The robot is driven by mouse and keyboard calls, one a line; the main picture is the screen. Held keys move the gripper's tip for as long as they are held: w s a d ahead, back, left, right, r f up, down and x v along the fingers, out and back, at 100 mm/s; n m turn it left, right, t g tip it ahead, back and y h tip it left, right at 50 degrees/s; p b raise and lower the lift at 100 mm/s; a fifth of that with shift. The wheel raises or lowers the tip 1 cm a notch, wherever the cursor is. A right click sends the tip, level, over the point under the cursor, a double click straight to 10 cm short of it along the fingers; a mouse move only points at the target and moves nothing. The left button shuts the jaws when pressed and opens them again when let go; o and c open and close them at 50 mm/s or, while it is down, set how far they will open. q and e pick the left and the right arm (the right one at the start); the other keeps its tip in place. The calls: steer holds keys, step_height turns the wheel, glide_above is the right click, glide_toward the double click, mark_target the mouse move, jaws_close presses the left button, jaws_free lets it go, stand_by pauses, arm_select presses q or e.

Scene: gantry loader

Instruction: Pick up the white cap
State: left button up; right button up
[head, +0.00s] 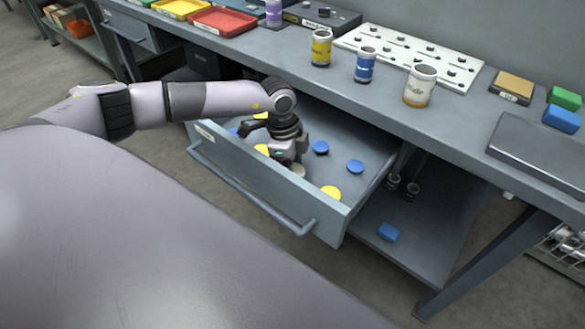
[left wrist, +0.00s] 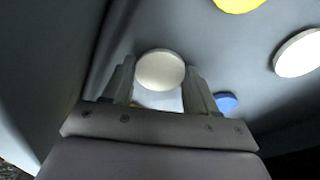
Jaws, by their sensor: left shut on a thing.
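My left gripper (head: 288,160) reaches down into the open drawer (head: 325,222). In the left wrist view, the left gripper (left wrist: 160,88) is shut on a round white cap (left wrist: 160,69) held between its two fingertips. Another white cap (left wrist: 297,54) lies apart to the right in that view. In the head view, a white cap (head: 298,170) shows beside the fingertips; I cannot tell which of the two it is. My right gripper is out of view.
Blue caps (head: 355,166) and yellow caps (head: 331,193) lie in the drawer around the gripper. The drawer walls stand close. The bench above holds several jars (head: 419,88), trays (head: 224,21) and a white panel (head: 410,55). A blue block (head: 389,232) lies on the lower shelf.

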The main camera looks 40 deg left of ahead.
arm_select(q)
step_height(320, 180, up, 20)
steer(key=p, duration=0.1)
stand_by(0.4)
steer(key=shift+r, duration=0.1)
step_height(320, 180, up, 4)
steer(key=p, duration=0.4)
steer(key=shift+r, duration=0.15)
stand_by(0.5)
